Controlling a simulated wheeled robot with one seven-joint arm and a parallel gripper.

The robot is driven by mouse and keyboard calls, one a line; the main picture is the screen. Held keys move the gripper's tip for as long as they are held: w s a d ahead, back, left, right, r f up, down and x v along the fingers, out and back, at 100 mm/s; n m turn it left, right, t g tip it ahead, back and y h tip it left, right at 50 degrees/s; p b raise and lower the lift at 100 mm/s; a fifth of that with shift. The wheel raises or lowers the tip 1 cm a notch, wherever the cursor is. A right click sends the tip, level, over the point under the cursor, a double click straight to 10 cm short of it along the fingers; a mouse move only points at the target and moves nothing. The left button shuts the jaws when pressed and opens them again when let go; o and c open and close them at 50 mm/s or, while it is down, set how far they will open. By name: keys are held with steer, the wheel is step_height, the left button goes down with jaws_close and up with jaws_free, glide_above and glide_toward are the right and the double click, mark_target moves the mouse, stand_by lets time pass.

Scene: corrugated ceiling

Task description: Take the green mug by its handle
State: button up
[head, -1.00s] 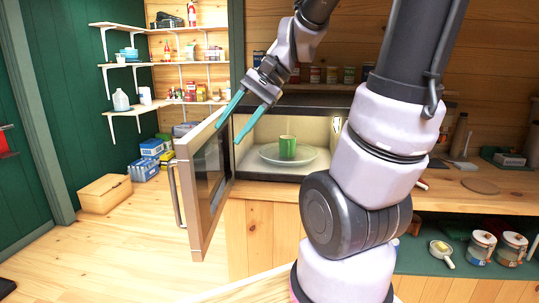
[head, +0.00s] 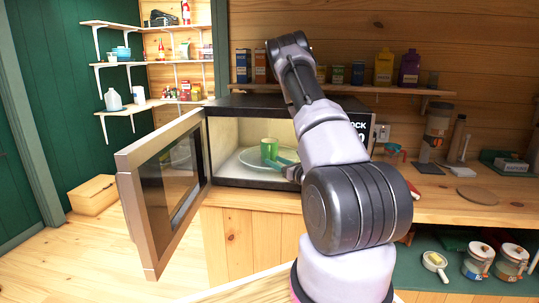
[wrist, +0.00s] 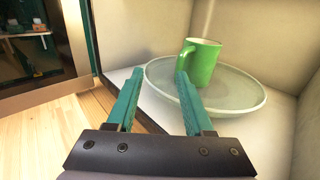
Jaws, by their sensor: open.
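The green mug (head: 269,150) stands upright on a round plate (head: 247,158) inside the open microwave (head: 232,109). In the wrist view the mug (wrist: 203,62) is ahead and right of centre, with its handle (wrist: 184,56) on its left side, towards my gripper. My gripper (wrist: 156,80) is open and empty, with its teal fingers apart. The right finger overlaps the near left rim of the plate (wrist: 252,100) in the picture; whether it touches cannot be told. The mug lies beyond the fingertips, not between them. In the head view my arm partly hides the gripper.
The microwave door (head: 165,190) stands wide open on the left. The microwave's inner walls (wrist: 285,40) enclose the plate closely at the back and right. The wooden counter (head: 440,195) extends right, with jars on a shelf below.

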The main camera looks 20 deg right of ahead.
mark_target(269, 158)
steer(key=w+d+f, duration=0.1)
steer(key=w+d+f+h, duration=0.1)
steer(key=w+f+m+h, duration=0.1)
steer(key=w, duration=0.1)
steer(key=shift+d, duration=0.4)
steer(key=shift+h, duration=0.3)
steer(key=shift+w+a+r, duration=0.1)
steer(key=shift+w+a, duration=0.15)
steer(key=shift+w, duration=0.7)
steer(key=shift+w+a+r, duration=0.1)
steer(key=shift+w+a, duration=0.1)
steer(key=shift+w, duration=0.75)
steer(key=shift+w+a, duration=0.25)
steer(key=shift+w, duration=0.7)
jaws_close()
